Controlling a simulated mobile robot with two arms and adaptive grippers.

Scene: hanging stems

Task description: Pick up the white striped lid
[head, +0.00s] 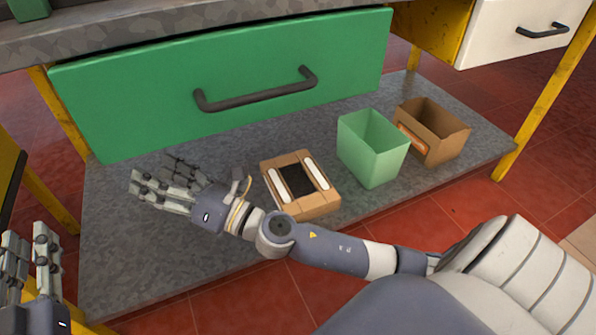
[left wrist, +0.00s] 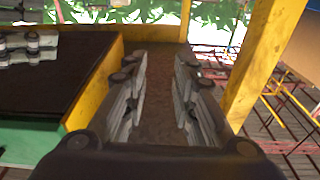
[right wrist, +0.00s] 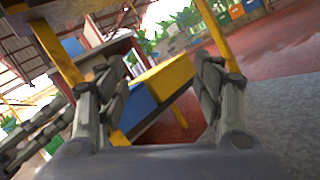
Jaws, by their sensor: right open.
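A low tan box-like piece (head: 318,205) lies on the grey lower shelf in the head view. It has two white stripes and a dark middle, and it is the only white-striped thing I see; I cannot tell whether it is a separate lid. My right gripper (head: 152,172) is open and empty over the shelf, left of this piece, with its fingers pointing away from it. My right forearm passes just in front of the piece. My left gripper (head: 28,240) is open and empty at the far left, well away from it. Neither wrist view shows the striped piece.
A green open bin (head: 371,160) and a brown open box (head: 440,135) stand right of the striped piece. A green drawer front (head: 230,80) with a dark handle rises behind the shelf (head: 120,235). Yellow legs (head: 553,105) flank it. The shelf's left part is bare.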

